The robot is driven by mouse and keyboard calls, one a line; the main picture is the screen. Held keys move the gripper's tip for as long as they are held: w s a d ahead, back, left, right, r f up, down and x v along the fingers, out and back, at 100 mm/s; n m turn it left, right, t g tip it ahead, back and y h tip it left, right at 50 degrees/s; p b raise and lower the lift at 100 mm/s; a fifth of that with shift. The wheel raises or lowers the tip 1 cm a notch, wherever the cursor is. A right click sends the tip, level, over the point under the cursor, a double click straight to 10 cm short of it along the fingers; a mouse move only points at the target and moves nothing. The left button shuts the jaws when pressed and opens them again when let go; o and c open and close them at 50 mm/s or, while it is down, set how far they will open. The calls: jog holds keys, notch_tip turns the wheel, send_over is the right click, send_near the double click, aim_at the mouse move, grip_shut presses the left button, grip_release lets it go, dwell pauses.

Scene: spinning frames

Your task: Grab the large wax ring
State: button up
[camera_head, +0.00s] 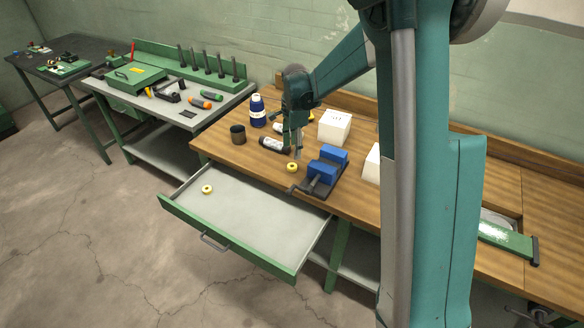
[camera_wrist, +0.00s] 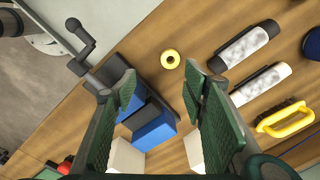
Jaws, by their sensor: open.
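A yellow wax ring (camera_head: 292,172) lies on the wooden workbench (camera_head: 215,143), in front of my gripper. It also shows in the wrist view (camera_wrist: 164,61), beyond and between my fingertips. A second yellow ring (camera_head: 207,193) lies in the open grey drawer (camera_head: 255,212). The two look close in size, and I cannot tell which is the large one. My gripper (camera_head: 297,155) hangs above the bench near the first ring. Its green-padded fingers (camera_wrist: 160,85) are wide apart, with nothing held between them.
A blue vise (camera_head: 323,172) stands just right of the bench ring. A yellow-handled brush (camera_wrist: 285,119) lies to the side.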

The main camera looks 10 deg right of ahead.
jog(key=m, duration=0.2)
send_near(292, 164)
jog(key=shift+s+f+g, duration=0.3)
jog(key=shift+s+f, duration=0.15)
jog(key=shift+s, duration=0.1)
jog(key=shift+f, duration=0.1)
jog(key=shift+a+f, duration=0.1)
jog(key=shift+f, duration=1.1)
jog(key=shift+w+f, duration=0.15)
jog(key=shift+f, duration=1.15)
jog(key=shift+w+f, duration=0.1)
jog(key=shift+f, duration=1.2)
jog(key=shift+c, duration=0.5)
jog(key=c, duration=0.7)
